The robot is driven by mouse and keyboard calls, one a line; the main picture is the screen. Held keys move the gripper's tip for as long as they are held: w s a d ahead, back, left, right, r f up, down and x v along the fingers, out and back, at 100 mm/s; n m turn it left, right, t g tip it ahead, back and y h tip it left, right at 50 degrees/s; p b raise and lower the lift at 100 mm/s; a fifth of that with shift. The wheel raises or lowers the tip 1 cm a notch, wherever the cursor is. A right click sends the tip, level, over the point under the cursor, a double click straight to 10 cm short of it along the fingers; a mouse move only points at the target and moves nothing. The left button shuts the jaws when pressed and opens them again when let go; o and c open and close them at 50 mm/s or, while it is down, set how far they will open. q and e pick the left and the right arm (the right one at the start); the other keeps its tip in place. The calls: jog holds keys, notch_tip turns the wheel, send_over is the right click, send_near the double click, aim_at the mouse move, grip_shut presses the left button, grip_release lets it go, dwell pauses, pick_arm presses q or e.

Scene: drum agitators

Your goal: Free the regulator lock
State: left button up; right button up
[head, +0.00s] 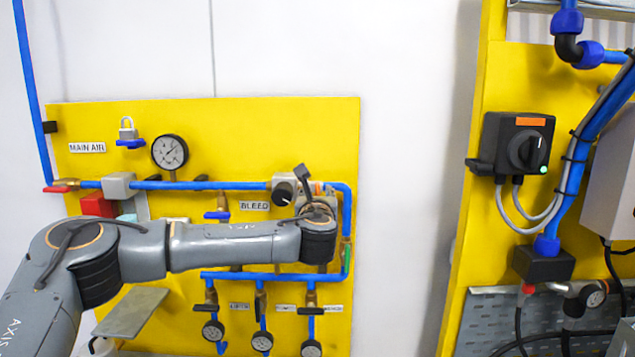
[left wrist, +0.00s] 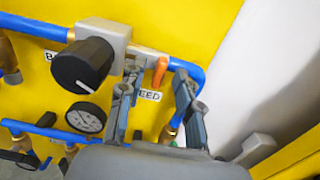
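The regulator is a grey block (left wrist: 110,34) with a large black knob (left wrist: 84,65), on the blue pipe of the yellow board. In the head view its black knob (head: 283,194) shows just left of my left wrist. An orange piece (left wrist: 160,70) stands at the pipe right of the block. It could be the lock, but I cannot tell for sure. My left gripper (left wrist: 158,97) is open, its two fingers apart on either side of the orange piece. I cannot tell whether they touch it. In the head view my wrist hides most of the gripper. My right gripper is not in view.
Several small gauges hang below my arm. A second yellow panel with a black rotary switch (head: 523,148) stands at the right.

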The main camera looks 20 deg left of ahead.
pick_arm(q)
jog(key=shift+w+a, duration=0.2)
jog(key=shift+w, duration=0.5)
jog(key=shift+c, duration=0.4)
grip_shut()
